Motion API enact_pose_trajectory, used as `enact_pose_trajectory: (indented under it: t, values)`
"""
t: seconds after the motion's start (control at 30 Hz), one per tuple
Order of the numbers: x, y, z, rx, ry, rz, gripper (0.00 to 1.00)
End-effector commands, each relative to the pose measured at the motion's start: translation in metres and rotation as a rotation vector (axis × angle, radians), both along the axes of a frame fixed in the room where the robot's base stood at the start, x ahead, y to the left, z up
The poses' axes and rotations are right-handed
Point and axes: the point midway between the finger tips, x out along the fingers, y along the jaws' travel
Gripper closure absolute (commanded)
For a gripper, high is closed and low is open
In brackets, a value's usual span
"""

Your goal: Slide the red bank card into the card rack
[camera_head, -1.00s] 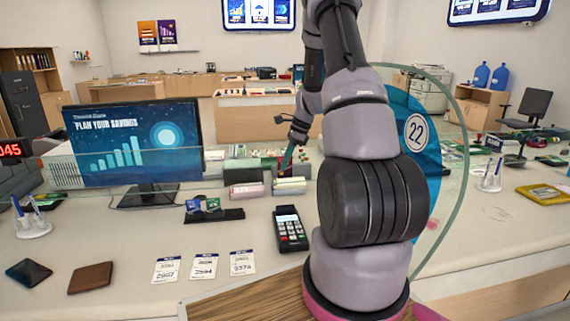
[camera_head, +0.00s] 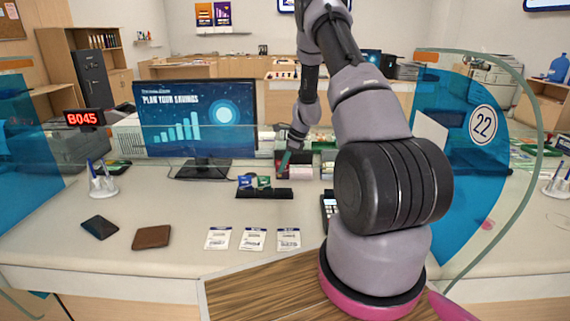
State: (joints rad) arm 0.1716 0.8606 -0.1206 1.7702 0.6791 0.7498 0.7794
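The card rack (camera_head: 272,194) is a low black holder on the counter, in front of the monitor. A blue card (camera_head: 246,182) and a green card (camera_head: 263,183) stand upright in its left part, and its right part looks empty. My gripper (camera_head: 284,161) points down above and behind the right part of the rack. It is small and dark at this distance, so I cannot tell whether it is open or shut. I cannot make out the red bank card clearly. Something thin and teal shows at the gripper's tip.
A monitor (camera_head: 196,124) stands behind the rack. A card terminal (camera_head: 327,205) is partly hidden by my arm. Three paper tickets (camera_head: 253,239), a brown wallet (camera_head: 152,237) and a dark wallet (camera_head: 100,227) lie in front. A glass screen (camera_head: 500,170) curves at right.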

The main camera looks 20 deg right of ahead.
Motion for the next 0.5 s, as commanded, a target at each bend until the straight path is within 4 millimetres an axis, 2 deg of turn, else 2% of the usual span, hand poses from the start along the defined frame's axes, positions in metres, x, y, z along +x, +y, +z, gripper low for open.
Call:
enact_pose_trajectory:
  t: [0.5]
  values:
    - [-0.001, 0.000, -0.027, 0.002, 0.002, -0.001, 1.00]
